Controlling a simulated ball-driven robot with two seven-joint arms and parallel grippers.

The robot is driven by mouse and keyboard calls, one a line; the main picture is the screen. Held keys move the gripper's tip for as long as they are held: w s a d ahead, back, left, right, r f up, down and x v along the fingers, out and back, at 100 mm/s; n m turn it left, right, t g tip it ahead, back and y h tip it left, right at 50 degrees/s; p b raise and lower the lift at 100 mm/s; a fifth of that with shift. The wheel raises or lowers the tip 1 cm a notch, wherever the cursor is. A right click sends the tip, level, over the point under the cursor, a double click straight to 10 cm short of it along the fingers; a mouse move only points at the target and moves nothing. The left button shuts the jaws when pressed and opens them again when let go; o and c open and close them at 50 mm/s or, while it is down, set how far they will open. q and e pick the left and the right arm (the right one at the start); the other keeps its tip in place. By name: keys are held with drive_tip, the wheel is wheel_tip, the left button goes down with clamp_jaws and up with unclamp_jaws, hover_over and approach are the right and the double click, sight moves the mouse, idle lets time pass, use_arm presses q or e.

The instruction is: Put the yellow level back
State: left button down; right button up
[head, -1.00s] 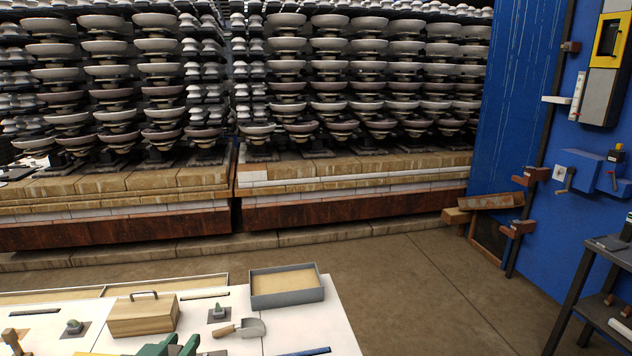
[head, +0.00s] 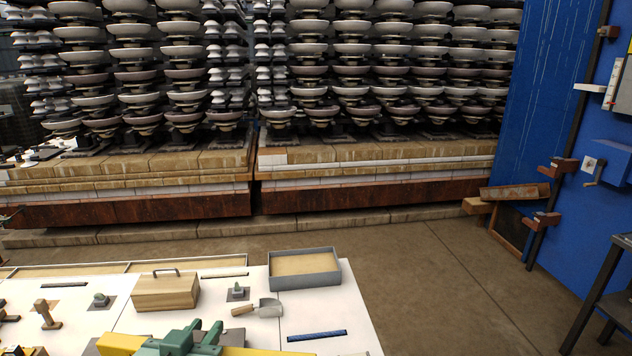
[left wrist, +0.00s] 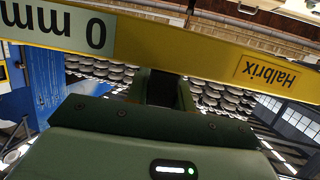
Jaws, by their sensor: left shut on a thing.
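The yellow level (head: 124,344) is at the bottom edge of the head view, held above the white table. It also spans the top of the left wrist view (left wrist: 190,45), with "Halbrix" and a "0 mm" label on its face. My left gripper (head: 190,338) is green and shut on the level near its middle. My right gripper is not in view.
The white table (head: 375,337) holds a grey tray (head: 305,285), a wooden box with a handle (head: 165,292), a trowel (head: 265,308), a blue strip (head: 317,335) and a wooden mallet (head: 45,315). Insulator stacks stand behind on brick-topped cars.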

use_arm(q)
drive_tip(key=w+a+f+n+y+p, duration=0.2)
drive_tip(key=w+a+f+y, duration=0.1)
drive_tip(key=w+a+f, duration=0.9)
wheel_tip(320, 180, down, 2)
drive_tip(key=shift+w+a+f+p, duration=0.1)
drive_tip(key=shift+w+a+p, duration=0.25)
drive_tip(key=shift+a, duration=0.55)
